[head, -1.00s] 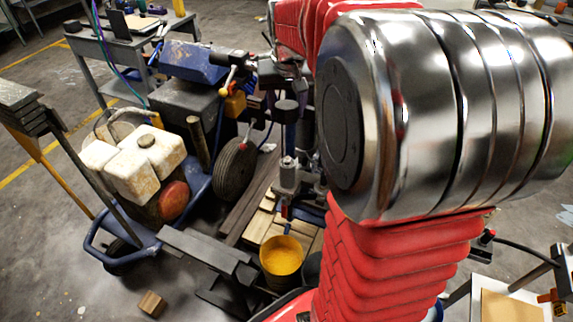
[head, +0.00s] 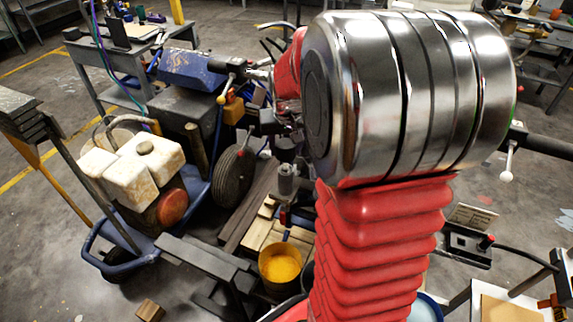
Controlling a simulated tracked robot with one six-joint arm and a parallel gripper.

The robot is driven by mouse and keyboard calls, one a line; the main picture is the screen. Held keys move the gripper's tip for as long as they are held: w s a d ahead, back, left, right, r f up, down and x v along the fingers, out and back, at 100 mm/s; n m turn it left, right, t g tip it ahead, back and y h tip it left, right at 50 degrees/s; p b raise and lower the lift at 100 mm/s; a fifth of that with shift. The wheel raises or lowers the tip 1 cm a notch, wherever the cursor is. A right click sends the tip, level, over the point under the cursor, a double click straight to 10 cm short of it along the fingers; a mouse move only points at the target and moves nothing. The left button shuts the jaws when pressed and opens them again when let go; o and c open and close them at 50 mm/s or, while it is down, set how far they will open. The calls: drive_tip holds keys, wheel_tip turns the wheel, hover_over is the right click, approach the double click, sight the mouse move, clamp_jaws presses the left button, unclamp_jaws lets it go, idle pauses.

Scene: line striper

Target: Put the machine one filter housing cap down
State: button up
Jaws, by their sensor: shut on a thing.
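I cannot make out my gripper. My red arm and its large polished metal joint fill the middle and right of the head view and hide what lies behind them. The filter housing cap cannot be made out either. A line striper machine with a blue frame (head: 96,247) stands left of my arm. A grey metal cylinder (head: 287,181) shows upright among dark parts just left of my arm. I cannot tell whether it belongs to the filter housing.
Dirty white containers (head: 137,168) sit on the machine, beside its black wheel (head: 233,172). A bucket of yellow paint (head: 281,264) stands near my arm's base. A grey bench (head: 130,55) is at the back left. A black bar with a white-knobbed lever (head: 507,160) is at right.

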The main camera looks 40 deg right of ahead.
sight(286, 165)
drive_tip(key=shift+f, duration=1.55)
drive_tip(key=shift+f, duration=0.1)
drive_tip(key=shift+f, duration=1.95)
drive_tip(key=o, duration=1)
drive_tip(key=shift+o, duration=0.2)
drive_tip(key=shift+f, duration=0.1)
